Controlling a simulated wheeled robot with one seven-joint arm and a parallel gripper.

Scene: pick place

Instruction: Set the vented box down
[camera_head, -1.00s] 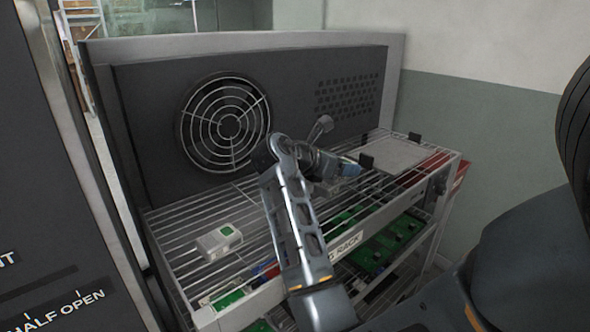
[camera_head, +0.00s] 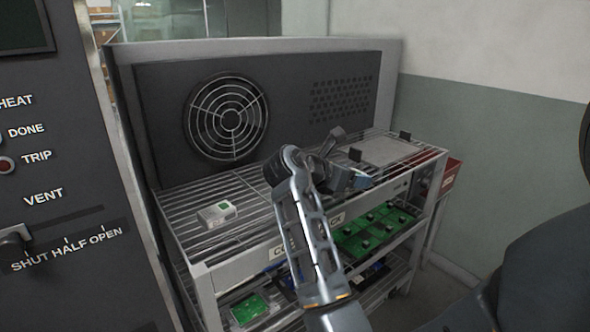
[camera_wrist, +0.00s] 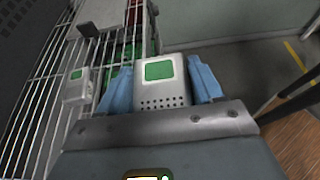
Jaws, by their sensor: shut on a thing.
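The vented box (camera_wrist: 150,95) is a small off-white box with a green square and rows of dark holes. My gripper (camera_wrist: 161,68) is shut on it, with a blue finger on each side. In the head view my gripper (camera_head: 352,180) is over the right half of the rack top, and the box in it is hidden or too small to tell. A similar white box with a green square (camera_head: 215,214) stands on the left of the wire rack top (camera_head: 250,195). It also shows in the wrist view (camera_wrist: 76,90), its holes not clear.
A pale flat plate (camera_head: 390,151) with dark upright tabs lies at the rack's right end. Green boards (camera_head: 375,225) lie on the shelf below. A dark panel with a round fan grille (camera_head: 228,118) stands behind. A control panel (camera_head: 60,170) is at left.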

